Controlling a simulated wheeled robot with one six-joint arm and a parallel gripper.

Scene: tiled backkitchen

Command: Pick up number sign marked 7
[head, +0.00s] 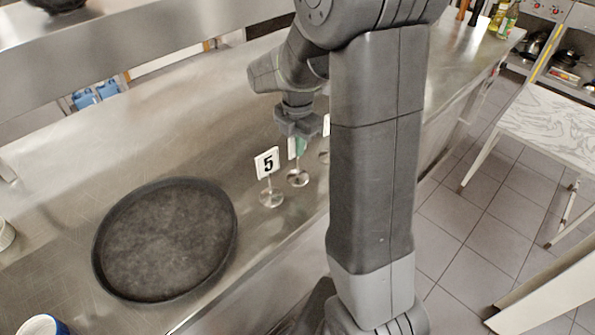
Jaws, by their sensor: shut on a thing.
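A number sign marked 5 (267,163) stands upright on a round metal base on the steel counter. Just right of it is a second number sign (298,178) with a similar round base; its plate looks white and green, and its number cannot be read. My gripper (299,138) points down from above and is shut on the top of this second sign. A third sign (326,125) shows only as a white edge, mostly hidden behind my arm. No 7 is legible in the head view.
A large dark round tray (166,240) lies on the counter left of the signs. A blue-rimmed cup (42,325) is at the lower left. Bottles (503,18) stand at the far counter end. A marble-topped table (550,118) stands on the right across the tiled floor.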

